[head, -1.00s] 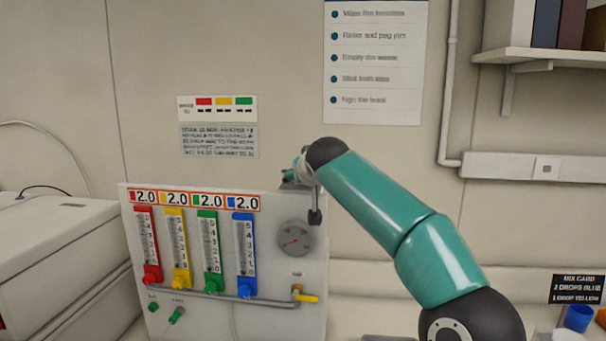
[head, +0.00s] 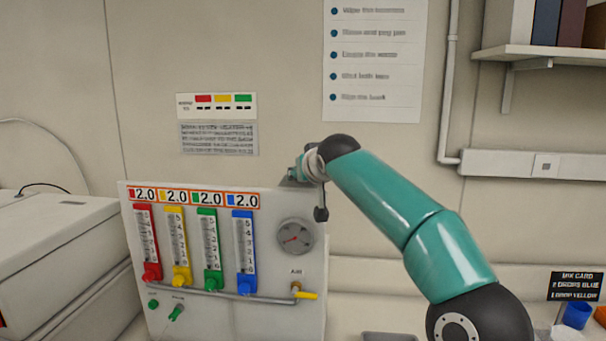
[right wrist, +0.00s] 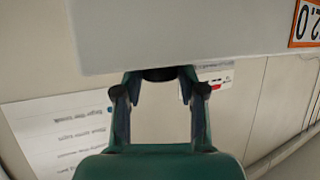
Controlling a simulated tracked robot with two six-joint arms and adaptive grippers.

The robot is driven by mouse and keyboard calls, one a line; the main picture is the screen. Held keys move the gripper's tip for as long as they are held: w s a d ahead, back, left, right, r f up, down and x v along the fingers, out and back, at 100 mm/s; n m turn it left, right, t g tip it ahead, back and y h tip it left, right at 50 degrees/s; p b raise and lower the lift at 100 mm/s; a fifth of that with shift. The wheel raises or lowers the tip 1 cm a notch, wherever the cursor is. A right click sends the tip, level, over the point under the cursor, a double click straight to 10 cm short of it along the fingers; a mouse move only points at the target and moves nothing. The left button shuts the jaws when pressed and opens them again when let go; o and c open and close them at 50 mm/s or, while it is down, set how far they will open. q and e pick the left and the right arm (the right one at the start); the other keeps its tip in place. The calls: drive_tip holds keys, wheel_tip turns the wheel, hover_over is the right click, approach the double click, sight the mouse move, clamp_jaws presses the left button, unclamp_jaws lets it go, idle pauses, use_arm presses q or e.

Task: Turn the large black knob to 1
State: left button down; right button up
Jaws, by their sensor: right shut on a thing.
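The large black knob shows in the right wrist view only as a dark rounded piece (right wrist: 160,74) at the grey panel's edge, between my fingertips. Its mark and setting are hidden. My right gripper (right wrist: 160,84) is shut on it, one finger on each side. In the head view my right gripper (head: 293,176) is at the panel's upper right corner, and the knob cannot be made out there. The panel (head: 265,320) carries a round grey dial (head: 295,237) with a red pointer toward the lower left. My left gripper is not in view.
Red (head: 147,245), yellow (head: 177,245), green (head: 208,245) and blue (head: 243,245) flowmeters stand under 2.0 labels. A yellow-handled valve (head: 307,295) is at lower right. A white machine (head: 60,250) stands left; a blue cup (head: 577,315) is far right.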

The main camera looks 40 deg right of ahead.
drive_tip(key=shift+s+d+f+n+t+y, duration=0.15)
drive_tip(key=shift+n+t+y, duration=0.1)
drive_tip(key=shift+n+y, duration=0.55)
drive_tip(key=shift+w+d+n+t+y, duration=0.1)
drive_tip(key=shift+d+n+t+y, duration=0.15)
drive_tip(key=shift+n+y, duration=0.5)
drive_tip(key=shift+s+d+f+n+t+y, duration=0.1)
drive_tip(key=shift+n+t+y, duration=0.2)
drive_tip(key=shift+n+y, duration=0.45)
drive_tip(key=shift+d+r+n+y, duration=0.1)
drive_tip(key=shift+r+n+y, duration=0.2)
drive_tip(key=shift+y, duration=0.3)
drive_tip(key=shift+d+r+n+y, duration=0.15)
drive_tip(key=shift+n+y, duration=0.25)
drive_tip(key=shift+y, duration=0.2)
drive_tip(key=shift+a+n, duration=0.1)
drive_tip(key=shift+n, duration=0.2)
drive_tip(key=shift+f+y, duration=0.25)
drive_tip(key=shift+y, duration=0.05)
drive_tip(key=o, duration=1.1)
drive_tip(key=shift+a, duration=0.1)
drive_tip(key=shift+w+r+h, duration=0.2)
drive_tip(key=shift+h, duration=0.3)
drive_tip(key=shift+m, duration=0.5)
